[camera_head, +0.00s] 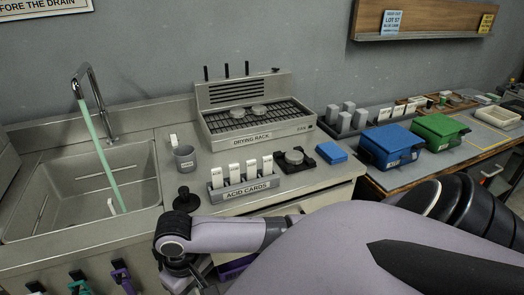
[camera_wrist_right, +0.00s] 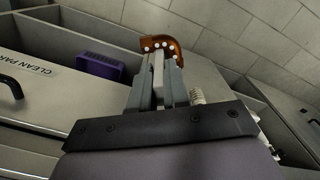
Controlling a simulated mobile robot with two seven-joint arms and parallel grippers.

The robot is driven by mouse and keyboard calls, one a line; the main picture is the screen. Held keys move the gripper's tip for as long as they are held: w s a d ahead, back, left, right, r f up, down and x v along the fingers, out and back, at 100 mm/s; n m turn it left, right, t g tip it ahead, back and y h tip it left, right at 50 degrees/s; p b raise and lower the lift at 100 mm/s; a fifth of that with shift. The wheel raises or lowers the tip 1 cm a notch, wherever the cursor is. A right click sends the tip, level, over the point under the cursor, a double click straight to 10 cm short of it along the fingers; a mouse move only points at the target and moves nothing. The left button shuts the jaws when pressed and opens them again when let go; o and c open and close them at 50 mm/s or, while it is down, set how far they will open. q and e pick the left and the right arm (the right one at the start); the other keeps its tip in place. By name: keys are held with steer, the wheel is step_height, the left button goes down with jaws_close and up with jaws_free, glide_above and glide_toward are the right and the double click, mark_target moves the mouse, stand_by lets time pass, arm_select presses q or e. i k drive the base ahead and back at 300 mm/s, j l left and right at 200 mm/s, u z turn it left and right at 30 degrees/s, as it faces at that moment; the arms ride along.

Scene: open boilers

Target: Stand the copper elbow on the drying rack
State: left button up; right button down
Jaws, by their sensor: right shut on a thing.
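The drying rack (camera_head: 257,137) stands at the back of the steel counter in the head view, with a dark slatted top and a labelled front. Two small round grey pieces lie on its slats. The copper elbow (camera_wrist_right: 166,43) shows in the right wrist view as a curved orange-brown pipe with pale dots along its near edge. My right gripper (camera_wrist_right: 160,66) is shut on it at the fingertips. In the head view my right arm crosses low in front of the counter; its fingertips and the elbow cannot be made out there. My left gripper is not in view.
A sink (camera_head: 85,190) with running tap is at left. Blue (camera_head: 391,145) and green (camera_head: 438,131) boxes are right. A purple bin (camera_wrist_right: 100,66) sits below my gripper's level.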

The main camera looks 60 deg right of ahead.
mark_target(293, 112)
steer(key=k+l, duration=0.15)
steer(key=l, duration=0.3)
steer(key=k+l+u, duration=0.1)
steer(key=l, duration=0.3)
steer(key=k+l, duration=0.25)
steer(key=l, duration=0.15)
steer(key=k+l, duration=0.15)
steer(key=l, duration=0.3)
steer(key=k+l+u, duration=0.1)
steer(key=l, duration=0.3)
steer(key=k+l, duration=0.3)
steer(key=l+u, duration=0.05)
steer(key=l, duration=0.05)
